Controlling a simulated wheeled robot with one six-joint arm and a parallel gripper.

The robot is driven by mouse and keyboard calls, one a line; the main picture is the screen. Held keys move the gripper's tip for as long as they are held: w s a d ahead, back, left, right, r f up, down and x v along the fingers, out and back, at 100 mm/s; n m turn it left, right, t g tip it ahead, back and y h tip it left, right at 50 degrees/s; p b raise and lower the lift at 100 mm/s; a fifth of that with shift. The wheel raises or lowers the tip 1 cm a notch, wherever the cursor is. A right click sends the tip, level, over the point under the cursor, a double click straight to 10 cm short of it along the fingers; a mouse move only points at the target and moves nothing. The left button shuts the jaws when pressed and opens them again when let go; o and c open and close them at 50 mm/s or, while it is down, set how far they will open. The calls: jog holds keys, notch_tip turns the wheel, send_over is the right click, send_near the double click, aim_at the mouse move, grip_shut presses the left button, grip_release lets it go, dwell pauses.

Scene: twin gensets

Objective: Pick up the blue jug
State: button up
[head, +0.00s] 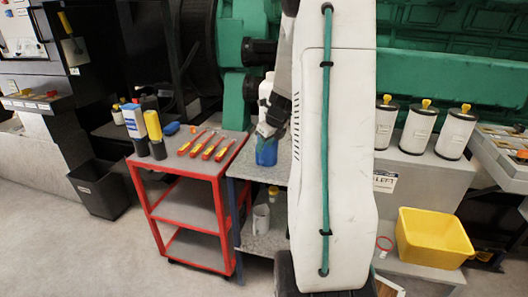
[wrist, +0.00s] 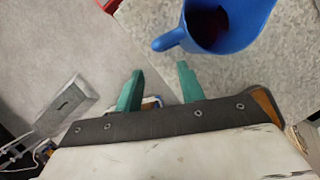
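The blue jug (head: 266,152) stands on a grey speckled table (head: 246,165) beside the red cart, partly hidden behind my gripper and arm. In the wrist view the jug (wrist: 238,35) is at the top right, cut off by the frame edge. Dark red contents show inside it, and a rounded blue part sticks out toward the lower left. My gripper (wrist: 160,70) is open with its two green fingers apart and nothing between them. The jug lies just beyond the right finger; I cannot tell whether they touch.
The red cart (head: 186,190) on the left carries several red-yellow tools and bottles. White filters (head: 419,128) and a yellow bin (head: 433,238) are on the right. Floor is clear in front of the cart.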

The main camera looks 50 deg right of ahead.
aim_at(259, 162)
jog(key=x, duration=0.3)
jog(key=w+x, duration=0.1)
jog(key=x, duration=0.3)
jog(key=shift+r, duration=0.2)
grip_shut()
